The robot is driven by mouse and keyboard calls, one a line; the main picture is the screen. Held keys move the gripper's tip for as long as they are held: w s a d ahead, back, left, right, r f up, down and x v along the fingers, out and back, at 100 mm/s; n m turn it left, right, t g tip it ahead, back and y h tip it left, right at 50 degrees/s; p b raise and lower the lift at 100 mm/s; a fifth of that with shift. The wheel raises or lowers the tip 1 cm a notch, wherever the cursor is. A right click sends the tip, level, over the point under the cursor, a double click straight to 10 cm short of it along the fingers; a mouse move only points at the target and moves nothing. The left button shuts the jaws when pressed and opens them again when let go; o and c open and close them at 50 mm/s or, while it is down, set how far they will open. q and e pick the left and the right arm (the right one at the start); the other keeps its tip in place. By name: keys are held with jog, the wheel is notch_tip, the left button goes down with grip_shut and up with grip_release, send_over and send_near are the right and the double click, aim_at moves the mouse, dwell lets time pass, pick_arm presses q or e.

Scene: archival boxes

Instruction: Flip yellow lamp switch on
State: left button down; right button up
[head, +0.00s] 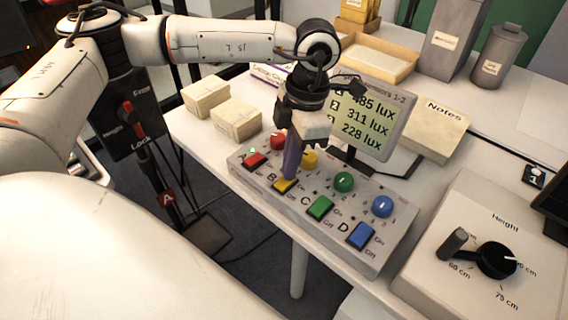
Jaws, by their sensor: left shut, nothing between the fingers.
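A grey control box (340,238) on the white table carries a row of rocker switches and round knobs in red, yellow, green and blue. The yellow switch (284,186), by the letter B, sits between the red switch (254,160) and the green switch (320,208). My left gripper (289,177) points down with shut, empty fingers at the yellow switch; I cannot tell whether they touch it. The fingers cover part of the switch, so its position is unclear. The yellow knob (309,159) is just behind the fingers. My right gripper does not show.
A display (372,118) reading lux values stands behind the box. A Height dial box (480,250) is at right. Cream boxes (236,120) lie at left, a Notes box (432,130) at back right.

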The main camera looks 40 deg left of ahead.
pick_arm(q)
jog(key=shift+f, duration=0.2)
jog(key=shift+r, duration=0.1)
notch_tip(320, 180, up, 7)
jog(key=p, duration=0.4)
dwell(0.4)
dwell(0.4)
